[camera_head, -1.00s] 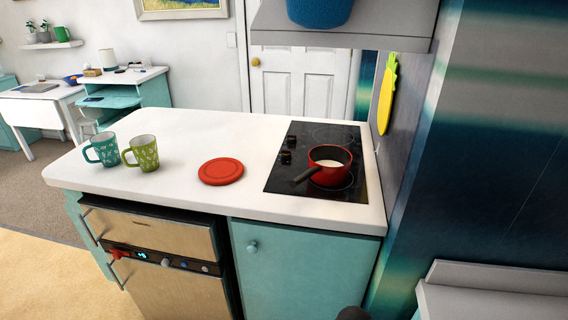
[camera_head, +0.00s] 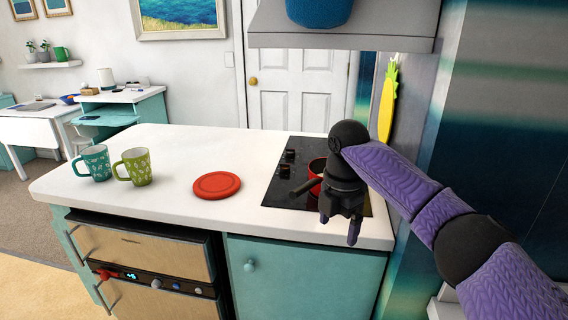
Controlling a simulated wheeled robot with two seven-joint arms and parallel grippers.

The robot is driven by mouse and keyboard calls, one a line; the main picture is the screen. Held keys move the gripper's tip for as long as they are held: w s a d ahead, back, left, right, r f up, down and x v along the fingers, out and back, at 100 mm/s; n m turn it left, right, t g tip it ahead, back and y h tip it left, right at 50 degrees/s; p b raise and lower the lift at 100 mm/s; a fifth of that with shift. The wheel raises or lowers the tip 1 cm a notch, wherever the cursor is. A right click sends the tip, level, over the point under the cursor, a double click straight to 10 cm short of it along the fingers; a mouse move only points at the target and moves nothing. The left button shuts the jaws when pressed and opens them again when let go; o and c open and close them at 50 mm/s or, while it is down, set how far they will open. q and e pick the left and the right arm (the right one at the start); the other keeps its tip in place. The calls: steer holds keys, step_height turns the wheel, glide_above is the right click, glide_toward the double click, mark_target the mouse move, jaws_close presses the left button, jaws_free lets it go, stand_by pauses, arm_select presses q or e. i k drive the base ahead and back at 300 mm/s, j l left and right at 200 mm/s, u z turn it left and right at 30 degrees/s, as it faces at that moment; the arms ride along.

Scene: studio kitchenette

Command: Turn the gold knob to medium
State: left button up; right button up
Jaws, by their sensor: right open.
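The black cooktop (camera_head: 283,190) is set in the right end of the white counter, with two dark knobs (camera_head: 285,169) at its left side. Their gold colouring, if any, cannot be made out. The oven panel below has a red knob (camera_head: 103,274) and a pale silver knob (camera_head: 156,284). The one clearly gold knob is the door knob (camera_head: 253,81) on the white door behind. My right gripper (camera_head: 340,224) is open and empty, pointing down over the front right of the cooktop, apart from the knobs. My left gripper is not in view.
A red pot (camera_head: 314,184) on the cooktop is partly hidden by my right gripper; its dark handle points left. A red round lid (camera_head: 217,185), a teal mug (camera_head: 97,162) and a green mug (camera_head: 137,166) stand on the counter. A range hood (camera_head: 340,30) hangs above.

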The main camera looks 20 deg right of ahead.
mark_target(285, 168)
steer(key=i+l, duration=0.1)
steer(key=i, duration=1.3)
